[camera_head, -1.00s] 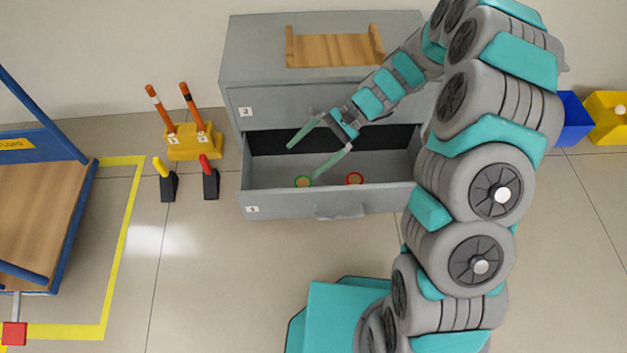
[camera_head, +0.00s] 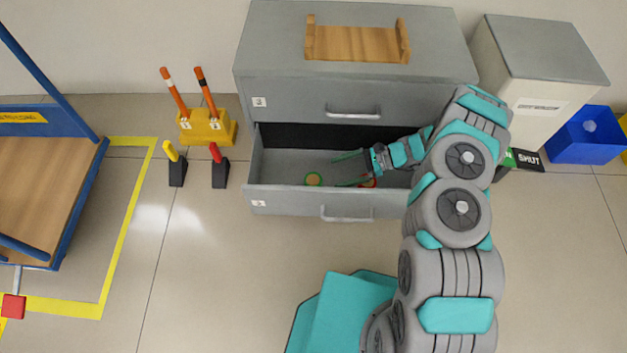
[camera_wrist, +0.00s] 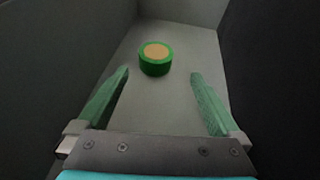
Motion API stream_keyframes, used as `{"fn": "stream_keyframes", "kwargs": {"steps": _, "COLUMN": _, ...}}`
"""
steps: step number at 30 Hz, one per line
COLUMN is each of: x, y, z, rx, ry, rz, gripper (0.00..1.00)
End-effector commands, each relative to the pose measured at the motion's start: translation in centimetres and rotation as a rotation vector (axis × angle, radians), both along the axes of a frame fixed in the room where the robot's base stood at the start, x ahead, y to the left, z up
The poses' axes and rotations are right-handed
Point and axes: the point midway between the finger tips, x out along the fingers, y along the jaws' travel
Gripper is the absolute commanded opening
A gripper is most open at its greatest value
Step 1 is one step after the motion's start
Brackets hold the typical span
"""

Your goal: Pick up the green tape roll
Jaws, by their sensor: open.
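The green tape roll (camera_head: 313,179) lies flat on the floor of the open lower drawer, toward its left side. In the wrist view the green tape roll (camera_wrist: 156,59) shows a green outer band and a tan centre, ahead of and roughly between my fingertips. My gripper (camera_head: 340,170) is inside the drawer, to the right of the roll, with its fingers pointing left. In the wrist view my gripper (camera_wrist: 160,75) is open, with nothing between its green fingers.
The grey cabinet's open drawer (camera_head: 285,201) has walls close around my gripper. A wooden tray (camera_head: 357,43) sits on the cabinet top. A yellow block with orange rods (camera_head: 207,127) stands left. A bin (camera_head: 540,85) and blue box (camera_head: 587,137) stand right.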

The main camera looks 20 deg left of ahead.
Motion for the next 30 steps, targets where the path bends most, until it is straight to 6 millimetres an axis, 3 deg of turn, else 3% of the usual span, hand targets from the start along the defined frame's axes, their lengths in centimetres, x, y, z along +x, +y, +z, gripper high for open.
{"fn": "stream_keyframes", "kwargs": {"steps": 21, "x": -3.2, "y": 6.2, "z": -3.0, "rx": 0.0, "ry": 0.003, "rz": 0.002, "gripper": 1.0}}
{"fn": "stream_keyframes", "kwargs": {"steps": 28, "x": -3.2, "y": 6.4, "z": -3.0, "rx": 0.0, "ry": 0.002, "rz": 0.001, "gripper": 1.0}}
{"fn": "stream_keyframes", "kwargs": {"steps": 30, "x": -3.2, "y": 6.4, "z": -3.0, "rx": 0.0, "ry": 0.002, "rz": 0.001, "gripper": 0.92}}
